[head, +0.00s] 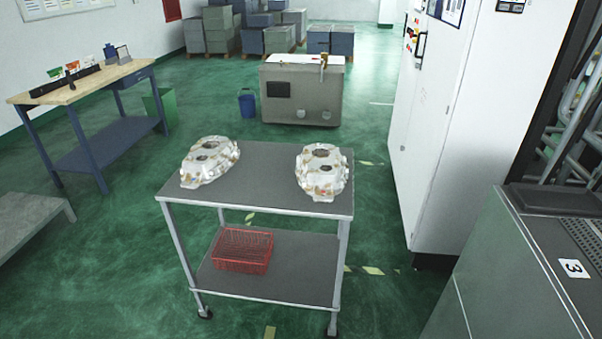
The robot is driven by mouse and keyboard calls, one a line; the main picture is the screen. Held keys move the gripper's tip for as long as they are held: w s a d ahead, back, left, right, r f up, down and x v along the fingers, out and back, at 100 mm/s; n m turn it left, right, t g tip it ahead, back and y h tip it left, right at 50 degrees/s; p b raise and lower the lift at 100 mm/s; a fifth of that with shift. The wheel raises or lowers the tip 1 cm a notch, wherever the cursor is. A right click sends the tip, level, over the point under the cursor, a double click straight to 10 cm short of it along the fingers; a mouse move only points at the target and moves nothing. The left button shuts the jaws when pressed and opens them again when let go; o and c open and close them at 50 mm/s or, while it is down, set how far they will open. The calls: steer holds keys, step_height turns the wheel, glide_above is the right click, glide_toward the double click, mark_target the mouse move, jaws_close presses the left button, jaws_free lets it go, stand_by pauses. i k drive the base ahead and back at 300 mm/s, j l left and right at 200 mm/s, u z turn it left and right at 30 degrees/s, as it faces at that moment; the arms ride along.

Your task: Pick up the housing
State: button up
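Two similar pale cast housings with brownish patches and dark round openings lie on the grey top of a wheeled cart (255,188). The left housing (203,171) lies near the cart's left edge, turned at a slant. The right housing (308,179) lies near the cart's right edge. The frames do not show which of the two the task means. They are well apart, with bare cart top between them. My gripper is not in view.
A red wire basket (243,262) sits on the cart's lower shelf. A white cabinet (478,110) stands right of the cart, and a grey machine marked 3 (490,290) is at the front right. A workbench (85,92) is at left. Green floor (90,280) is clear left of the cart.

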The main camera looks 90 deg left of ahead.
mark_target(323, 168)
steer(key=l+u, duration=0.1)
steer(key=u, duration=0.4)
steer(key=k+u, duration=0.1)
steer(key=u, duration=0.4)
steer(key=k+l+u, duration=0.1)
steer(key=u, duration=0.85)
steer(key=k+u, duration=0.15)
steer(key=u, duration=0.35)
steer(key=i+l+u, duration=0.35)
steer(key=u, duration=0.15)
steer(key=i+l, duration=0.1)
steer(key=i, duration=1.05)
steer(key=i+l+u, duration=0.1)
steer(key=i, duration=1.1)
